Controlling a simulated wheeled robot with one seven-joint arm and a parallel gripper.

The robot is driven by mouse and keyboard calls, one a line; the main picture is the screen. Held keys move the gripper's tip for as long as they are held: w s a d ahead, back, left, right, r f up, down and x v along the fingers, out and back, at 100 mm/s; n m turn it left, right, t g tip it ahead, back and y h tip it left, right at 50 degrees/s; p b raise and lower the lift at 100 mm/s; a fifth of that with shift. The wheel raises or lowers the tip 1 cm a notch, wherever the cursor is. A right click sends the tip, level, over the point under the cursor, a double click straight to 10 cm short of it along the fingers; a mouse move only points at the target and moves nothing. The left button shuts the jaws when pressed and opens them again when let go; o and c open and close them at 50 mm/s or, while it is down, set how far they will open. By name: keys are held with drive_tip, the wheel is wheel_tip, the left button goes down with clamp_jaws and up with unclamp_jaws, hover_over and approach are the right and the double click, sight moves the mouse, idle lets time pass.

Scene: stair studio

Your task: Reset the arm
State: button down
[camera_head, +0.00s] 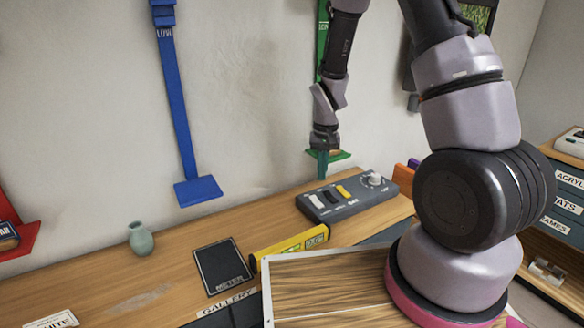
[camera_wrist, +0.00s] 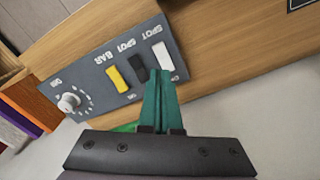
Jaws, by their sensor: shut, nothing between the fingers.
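My arm reaches in from the upper right in the head view and hangs down over the back of the desk. My gripper (camera_head: 322,166) points down, with its green fingers above and behind a dark grey switch panel (camera_head: 345,208). In the wrist view my gripper (camera_wrist: 159,75) has its two green fingers together, with nothing between them. The fingertips overlap the panel's edge in that view, beside the white switch (camera_wrist: 163,57) and the black switch (camera_wrist: 138,67). I cannot tell whether they touch the panel. The yellow switch (camera_wrist: 117,78) and white dial (camera_wrist: 68,102) are farther left.
A yellow level (camera_head: 290,243), a black meter pad (camera_head: 222,267) and a green vase (camera_head: 140,238) are on the wooden desk (camera_head: 180,275). A blue strap-like holder (camera_head: 198,191) and a green one (camera_head: 340,155) are on the wall. A drawer unit (camera_head: 566,190) stands at right.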

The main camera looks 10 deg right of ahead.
drive_tip(key=s+d+r+m+t+y, duration=0.1)
drive_tip(key=s+d+r+t, duration=0.1)
drive_tip(key=r, duration=0.9)
drive_tip(key=s+d+r+m+t, duration=0.1)
drive_tip(key=s+r, duration=0.1)
drive_tip(key=r, duration=1)
drive_tip(key=s+d+r+t, duration=0.2)
drive_tip(key=s+r+t, duration=0.2)
drive_tip(key=s+r, duration=0.8)
drive_tip(key=shift+s+d+r+m+y, duration=0.3)
drive_tip(key=shift+s+d+y, duration=0.1)
drive_tip(key=shift+s, duration=0.8)
